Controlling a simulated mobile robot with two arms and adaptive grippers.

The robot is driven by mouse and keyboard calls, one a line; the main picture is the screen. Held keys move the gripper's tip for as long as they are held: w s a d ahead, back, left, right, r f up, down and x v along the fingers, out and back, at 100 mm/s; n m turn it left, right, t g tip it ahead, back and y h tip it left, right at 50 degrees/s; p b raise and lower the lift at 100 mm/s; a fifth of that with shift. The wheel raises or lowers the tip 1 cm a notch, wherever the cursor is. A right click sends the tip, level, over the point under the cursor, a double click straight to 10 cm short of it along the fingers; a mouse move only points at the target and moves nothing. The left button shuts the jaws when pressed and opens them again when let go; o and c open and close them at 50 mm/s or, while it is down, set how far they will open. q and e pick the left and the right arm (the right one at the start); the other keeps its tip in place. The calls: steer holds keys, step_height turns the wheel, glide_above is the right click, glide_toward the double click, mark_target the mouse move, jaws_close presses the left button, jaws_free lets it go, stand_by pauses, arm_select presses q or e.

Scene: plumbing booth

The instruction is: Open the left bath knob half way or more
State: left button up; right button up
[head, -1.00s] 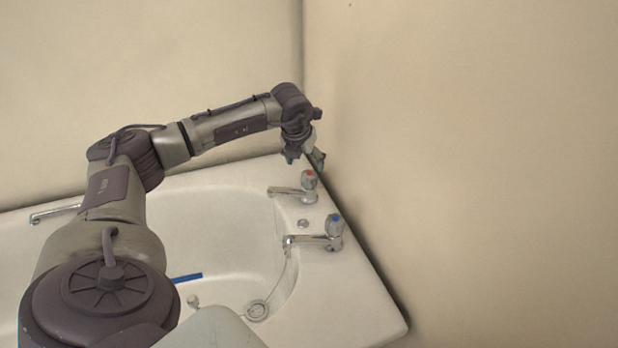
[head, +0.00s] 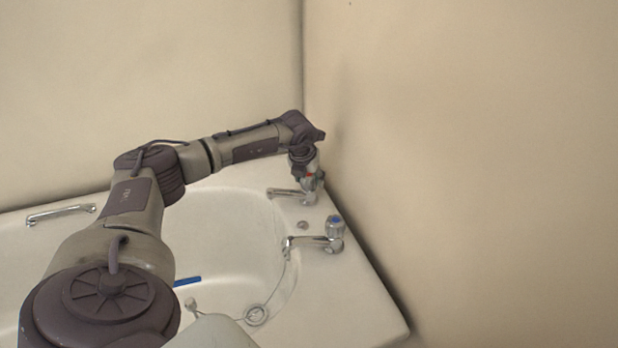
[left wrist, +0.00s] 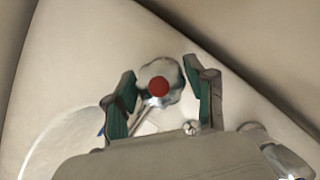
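The left bath knob, with a red cap (left wrist: 159,86), sits between the two open fingers of my left gripper (left wrist: 163,92) in the left wrist view. A gap shows on each side of the knob, wider on the right. In the head view the gripper (head: 307,168) is over the red-capped tap (head: 308,190) and partly hides its knob. The tap's chrome spout points left over the tub. The blue-capped tap (head: 334,230) stands nearer on the rim, apart from the gripper. My right gripper is not in view.
The white bathtub (head: 375,310) fills the corner between two beige walls (head: 480,150). A chrome grab rail (head: 60,213) is on the tub at left. A blue strip (head: 187,281) and a drain (head: 256,314) lie inside. The wall is close to the right of the taps.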

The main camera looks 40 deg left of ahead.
arm_select(q)
steer(key=c, duration=0.6)
steer(key=shift+n+p, duration=0.35)
steer(key=shift+n, duration=0.35)
steer(key=o, duration=1.2)
steer(key=shift+c, duration=0.2)
steer(key=shift+r, duration=0.1)
steer(key=v, duration=1.2)
steer(key=shift+d+y, duration=0.25)
steer(key=shift+y, duration=0.05)
